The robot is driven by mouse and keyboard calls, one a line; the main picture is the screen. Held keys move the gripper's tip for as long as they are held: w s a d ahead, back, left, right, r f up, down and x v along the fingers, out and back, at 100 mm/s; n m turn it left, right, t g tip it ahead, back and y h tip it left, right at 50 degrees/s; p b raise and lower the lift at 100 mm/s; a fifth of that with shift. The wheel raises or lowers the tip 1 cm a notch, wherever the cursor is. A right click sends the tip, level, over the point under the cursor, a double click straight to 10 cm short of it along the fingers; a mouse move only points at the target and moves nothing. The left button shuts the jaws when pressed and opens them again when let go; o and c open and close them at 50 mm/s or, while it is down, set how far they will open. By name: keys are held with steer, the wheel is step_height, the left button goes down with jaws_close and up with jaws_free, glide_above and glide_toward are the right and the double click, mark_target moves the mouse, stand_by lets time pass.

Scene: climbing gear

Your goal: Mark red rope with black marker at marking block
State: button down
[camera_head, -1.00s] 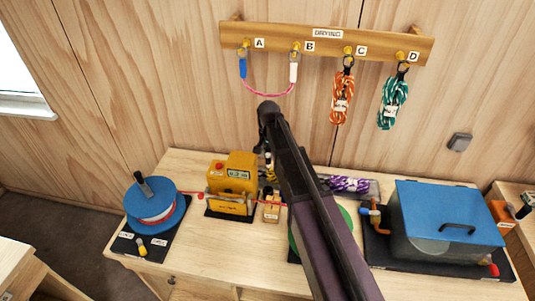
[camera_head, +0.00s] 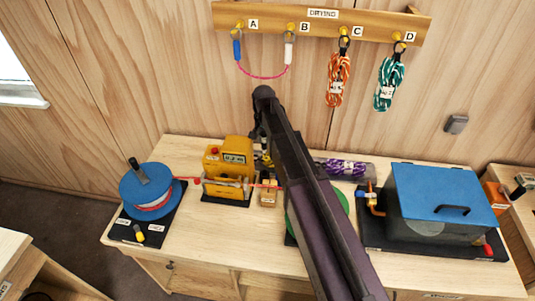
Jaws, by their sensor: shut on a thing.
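The red rope (camera_head: 190,180) runs from the blue spool (camera_head: 140,190) through the yellow meter box (camera_head: 230,167) to the small wooden marking block (camera_head: 268,192). Past the block it passes behind my arm towards a green spool (camera_head: 335,197), which is partly covered by my arm. My gripper (camera_head: 264,158) points down just behind and above the marking block, small and partly hidden by my arm. It is shut on a thin dark thing, apparently the black marker, which barely shows. I cannot tell whether its tip touches the rope.
A purple rope coil (camera_head: 345,167) lies behind my arm. A blue-lidded tank (camera_head: 445,205) fills the right of the bench. A wall rail (camera_head: 320,23) holds a pink cord, an orange coil (camera_head: 338,80) and a green coil (camera_head: 389,83). The bench's front strip (camera_head: 210,230) is clear.

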mark_target(264, 147)
steer(key=shift+f+b, duration=1.75)
steer(key=shift+f, duration=0.35)
steer(key=shift+s, duration=0.1)
